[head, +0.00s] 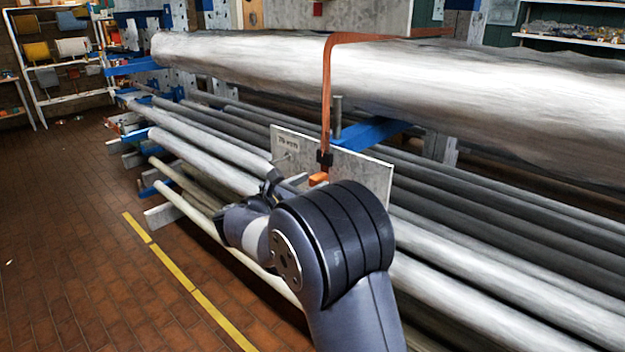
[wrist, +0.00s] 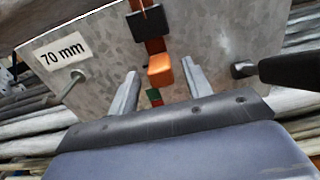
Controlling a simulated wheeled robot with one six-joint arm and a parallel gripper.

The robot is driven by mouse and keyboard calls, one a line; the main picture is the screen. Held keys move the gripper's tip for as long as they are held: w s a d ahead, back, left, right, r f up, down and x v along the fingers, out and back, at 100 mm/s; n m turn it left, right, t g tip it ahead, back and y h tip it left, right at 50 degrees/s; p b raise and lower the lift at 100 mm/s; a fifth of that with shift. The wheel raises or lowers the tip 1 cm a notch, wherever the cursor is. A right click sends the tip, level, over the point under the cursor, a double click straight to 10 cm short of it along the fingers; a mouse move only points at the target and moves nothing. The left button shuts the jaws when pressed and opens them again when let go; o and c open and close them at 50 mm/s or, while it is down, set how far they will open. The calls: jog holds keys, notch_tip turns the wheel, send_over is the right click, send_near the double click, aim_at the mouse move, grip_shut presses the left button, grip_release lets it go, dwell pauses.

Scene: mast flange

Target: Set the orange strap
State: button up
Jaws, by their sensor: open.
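The orange strap (head: 327,90) runs over the large silver mast and hangs down its near side in the head view. At its lower end are a black buckle (head: 325,158) and an orange tab (head: 318,179). In the wrist view the buckle (wrist: 147,22) is at the top, with the orange tab (wrist: 160,70) below it and a small green piece (wrist: 154,95) lower down. My gripper (wrist: 160,68) is open, one finger on each side of the tab, with gaps visible. Whether the tab lies fully between the fingers in depth I cannot tell. My arm partly hides the gripper in the head view.
A grey plate (head: 363,176) stands behind the strap end; its label (wrist: 60,50) reads 70 mm. A bolt (wrist: 72,86) and a black handle (wrist: 292,70) flank the fingers. A blue bracket (head: 372,131) and racked pipes (head: 470,263) lie close by. The floor left is clear.

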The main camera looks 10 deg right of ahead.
jog(key=shift+w+d, duration=0.4)
jog(key=shift+d, duration=0.15)
jog(key=shift+c, duration=0.6)
grip_shut()
